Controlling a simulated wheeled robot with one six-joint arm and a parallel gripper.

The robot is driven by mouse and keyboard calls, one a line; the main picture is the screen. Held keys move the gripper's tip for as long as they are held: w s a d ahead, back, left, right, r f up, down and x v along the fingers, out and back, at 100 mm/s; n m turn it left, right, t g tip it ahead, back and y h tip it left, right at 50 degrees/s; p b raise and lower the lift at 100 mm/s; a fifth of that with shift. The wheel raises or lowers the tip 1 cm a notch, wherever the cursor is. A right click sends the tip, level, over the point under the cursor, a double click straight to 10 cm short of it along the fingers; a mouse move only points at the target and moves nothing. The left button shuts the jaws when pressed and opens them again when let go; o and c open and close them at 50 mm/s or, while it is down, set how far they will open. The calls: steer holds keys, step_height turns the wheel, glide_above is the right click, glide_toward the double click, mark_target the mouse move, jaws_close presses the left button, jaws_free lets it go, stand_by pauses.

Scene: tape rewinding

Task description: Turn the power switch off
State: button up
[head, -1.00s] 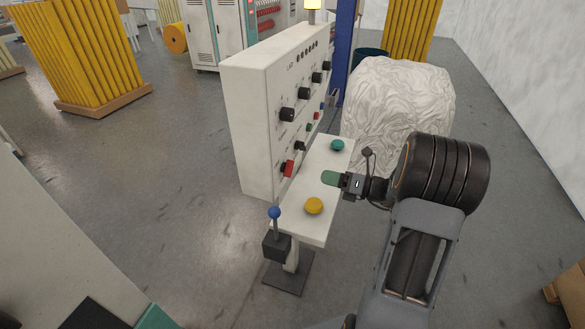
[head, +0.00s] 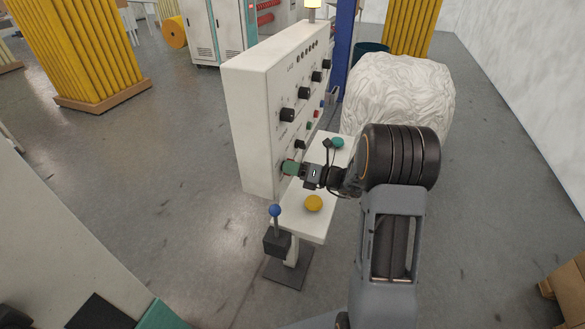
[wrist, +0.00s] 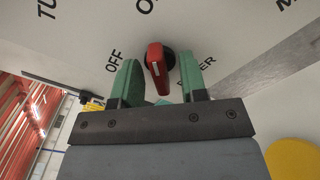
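The power switch is a red rotary handle (wrist: 155,62) on the white control panel (head: 258,120). In the wrist view it sits near the top middle, with "OFF" printed to its left and a partly hidden word ending in "ER" below right. My gripper (wrist: 160,75) is open, its two green fingers on either side of the red handle. Whether they touch it cannot be told; a small gap shows on each side. In the head view my gripper (head: 287,168) is at the lower panel face and hides the red switch.
A white shelf below the panel carries a yellow button (head: 314,203) and a green button (head: 338,143). A blue-knobbed lever (head: 275,211) stands at the shelf's front left. A white wrapped bale (head: 398,95) is behind my arm.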

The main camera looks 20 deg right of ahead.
jaws_close()
